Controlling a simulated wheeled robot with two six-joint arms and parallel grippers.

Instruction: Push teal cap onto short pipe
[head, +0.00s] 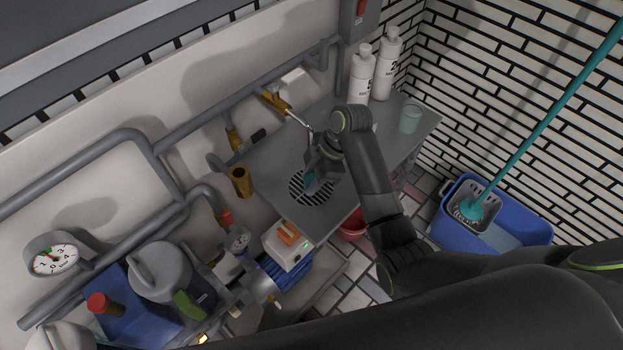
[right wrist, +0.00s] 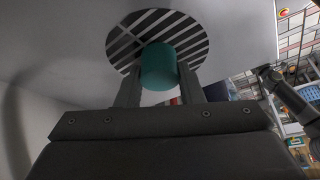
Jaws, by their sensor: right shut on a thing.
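My right gripper (head: 309,181) is shut on the teal cap (head: 310,176) and holds it over the round grate in the grey counter. In the right wrist view, the teal cap (right wrist: 159,67) sits between the two fingers of the right gripper (right wrist: 158,85), with the slotted grate behind it. A short brass pipe (head: 241,182) with an open dark end stands by the wall, to the left of the gripper and apart from it. I cannot tell for certain that it is the task's short pipe. My left gripper is not in view.
The counter (head: 275,165) carries a round grate (head: 318,198), two white bottles (head: 362,75) and a clear cup (head: 410,119). Grey pipes (head: 185,125) run along the wall. A pump (head: 290,268), a watering can (head: 165,270) and a gauge (head: 54,260) stand lower left.

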